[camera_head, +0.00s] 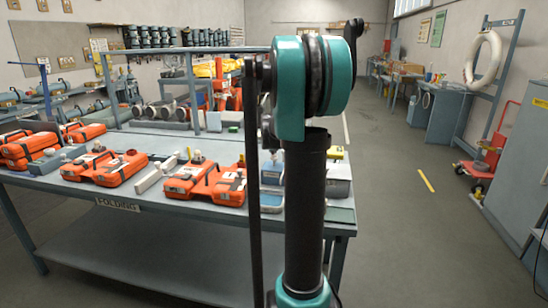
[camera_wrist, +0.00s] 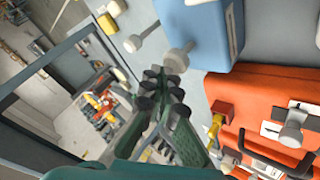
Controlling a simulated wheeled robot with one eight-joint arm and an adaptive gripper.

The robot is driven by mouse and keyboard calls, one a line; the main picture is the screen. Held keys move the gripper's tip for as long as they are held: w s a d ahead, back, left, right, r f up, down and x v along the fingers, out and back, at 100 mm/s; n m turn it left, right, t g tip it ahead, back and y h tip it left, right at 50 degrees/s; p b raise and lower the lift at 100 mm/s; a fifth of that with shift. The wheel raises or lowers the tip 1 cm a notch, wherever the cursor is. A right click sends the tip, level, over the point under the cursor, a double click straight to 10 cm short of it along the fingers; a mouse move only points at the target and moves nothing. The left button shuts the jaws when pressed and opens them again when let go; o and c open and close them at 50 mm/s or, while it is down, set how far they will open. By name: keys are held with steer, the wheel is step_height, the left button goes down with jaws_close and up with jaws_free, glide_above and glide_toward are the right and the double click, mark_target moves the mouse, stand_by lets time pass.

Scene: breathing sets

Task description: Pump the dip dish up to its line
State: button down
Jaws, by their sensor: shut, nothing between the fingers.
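My gripper (camera_wrist: 165,88) is shut and empty in the wrist view; in the head view my own arm hides it. Just above its fingertips in the wrist view is a pale round knob (camera_wrist: 178,60) on a stem from a blue container (camera_wrist: 212,32). I cannot tell whether the fingertips touch the knob. In the head view a blue-grey container (camera_head: 271,172) stands beside my arm, partly covered by it. A shallow blue-lined tray (camera_head: 266,199), possibly the dip dish, lies in front of it. Its line and any liquid level cannot be made out.
Orange cases (camera_head: 205,183) lie on the grey workbench (camera_head: 110,190) left of my arm. In the wrist view an orange case (camera_wrist: 262,95) with a grey knob (camera_wrist: 290,137) is close at right. Bench uprights stand behind.

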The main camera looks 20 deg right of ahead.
steer(key=shift+r, duration=0.5)
steer(key=shift+r, duration=2.5)
steer(key=s+a+f, duration=0.3)
steer(key=s+a, duration=0.1)
steer(key=s, duration=0.1)
steer(key=s+a+f+m+g+y, duration=0.1)
steer(key=s+a+f, duration=0.3)
steer(key=s, duration=0.2)
steer(key=s+a+f+m+y, duration=0.1)
steer(key=s+a+f, duration=0.3)
steer(key=s, duration=0.1)
steer(key=shift+s+a+g, duration=0.15)
steer(key=shift+a+g, duration=0.05)
steer(key=shift+g, duration=0.2)
steer(key=s+a+f+m+g, duration=0.1)
steer(key=s+a+f, duration=0.3)
steer(key=s, duration=0.6)
steer(key=s+a+f+m+g+y, duration=0.1)
steer(key=s+a+f, duration=0.3)
steer(key=s+f, duration=0.4)
steer(key=s, duration=0.3)
steer(key=shift+a+f+y, duration=0.15)
steer(key=shift+f+y, duration=0.15)
